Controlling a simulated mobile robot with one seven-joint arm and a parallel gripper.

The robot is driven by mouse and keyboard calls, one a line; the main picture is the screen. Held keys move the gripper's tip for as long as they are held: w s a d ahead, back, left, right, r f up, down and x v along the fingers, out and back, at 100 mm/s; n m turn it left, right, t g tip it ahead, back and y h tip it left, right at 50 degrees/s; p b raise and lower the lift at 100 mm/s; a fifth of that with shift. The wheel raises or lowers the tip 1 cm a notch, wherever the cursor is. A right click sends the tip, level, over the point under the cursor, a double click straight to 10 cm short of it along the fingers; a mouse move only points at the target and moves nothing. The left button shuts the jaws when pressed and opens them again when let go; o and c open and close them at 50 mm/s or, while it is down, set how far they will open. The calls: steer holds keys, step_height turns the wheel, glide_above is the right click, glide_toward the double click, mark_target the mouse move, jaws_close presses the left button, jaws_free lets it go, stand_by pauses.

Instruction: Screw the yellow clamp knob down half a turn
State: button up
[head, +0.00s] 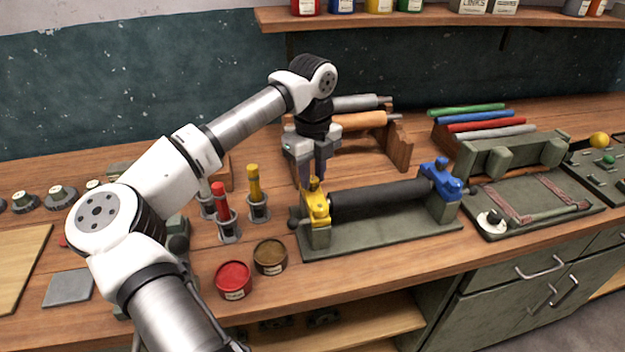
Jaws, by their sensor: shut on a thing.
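The yellow clamp knob (315,187) tops the yellow clamp (318,208) at the left end of a dark roller (380,195). The roller lies in a green-grey stand (385,236), with a blue clamp (441,178) at its right end. My gripper (314,180) points straight down over the yellow clamp, its fingers closed around the knob. The fingers hide part of the knob, so its exact turn angle cannot be seen.
Red, yellow and white-topped handles stand in holders (258,208) left of the stand. Open red (233,279) and brown (270,256) tins sit in front. A wooden rack (398,145) with rollers is close behind my gripper. A grey tray (535,205) lies to the right.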

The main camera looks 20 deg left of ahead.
steer(key=m+b, duration=0.2)
steer(key=m, duration=0.1)
steer(key=shift+f+m, duration=0.15)
steer(key=shift+m, duration=0.25)
steer(key=m+b, duration=0.2)
steer(key=m, duration=0.2)
steer(key=shift+m, duration=0.3)
steer(key=m+b, duration=0.1)
steer(key=m, duration=1.1)
steer(key=shift+r+m, duration=0.2)
steer(key=shift+m, duration=0.1)
steer(key=m, duration=0.3)
steer(key=shift+m, duration=0.3)
steer(key=m, duration=0.4)
steer(key=shift+m+p, duration=0.3)
steer(key=shift+m, duration=1.8)
